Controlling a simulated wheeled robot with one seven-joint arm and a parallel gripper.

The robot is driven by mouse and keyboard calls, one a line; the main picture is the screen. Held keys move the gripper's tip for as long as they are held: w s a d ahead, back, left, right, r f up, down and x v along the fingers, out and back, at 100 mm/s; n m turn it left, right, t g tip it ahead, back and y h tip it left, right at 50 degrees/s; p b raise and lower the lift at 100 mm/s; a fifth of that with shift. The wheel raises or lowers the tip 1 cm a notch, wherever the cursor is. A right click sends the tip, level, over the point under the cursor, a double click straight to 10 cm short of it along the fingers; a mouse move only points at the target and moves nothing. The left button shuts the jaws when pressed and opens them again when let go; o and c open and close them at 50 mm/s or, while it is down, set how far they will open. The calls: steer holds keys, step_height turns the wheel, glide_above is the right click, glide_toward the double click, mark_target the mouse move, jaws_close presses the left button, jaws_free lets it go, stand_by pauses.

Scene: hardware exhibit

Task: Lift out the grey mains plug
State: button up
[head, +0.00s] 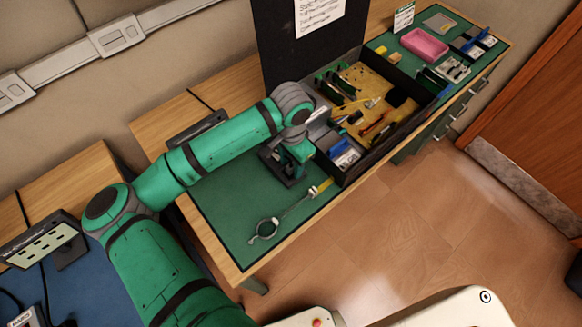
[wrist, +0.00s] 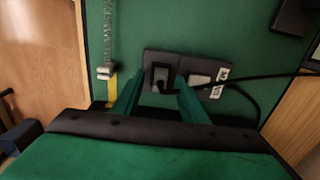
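A dark socket block (wrist: 180,62) lies on the green mat, with two plug positions side by side and a white label at its right end. A dark grey plug (wrist: 160,76) with a black cable sits in the left position. A lighter grey shape (wrist: 198,80), possibly another plug, is in the right position, partly hidden by a finger. My gripper (wrist: 159,82) is open, its green fingers left and right of the dark grey plug. Contact cannot be told. In the head view my gripper (head: 288,165) is low over the mat, hiding most of the block.
A black cable (wrist: 270,77) runs right from the block. A dark-walled tool tray (head: 385,150) stands close to my gripper's right.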

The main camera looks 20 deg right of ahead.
steer(key=c, duration=0.9)
steer(key=shift+r, duration=0.15)
steer(key=shift+r, duration=0.2)
step_height(320, 180, up, 2)
steer(key=shift+w, duration=0.1)
steer(key=s+d+r, duration=0.6)
steer(key=s+r, duration=0.4)
steer(key=s, duration=0.3)
steer(key=shift+r, duration=0.2)
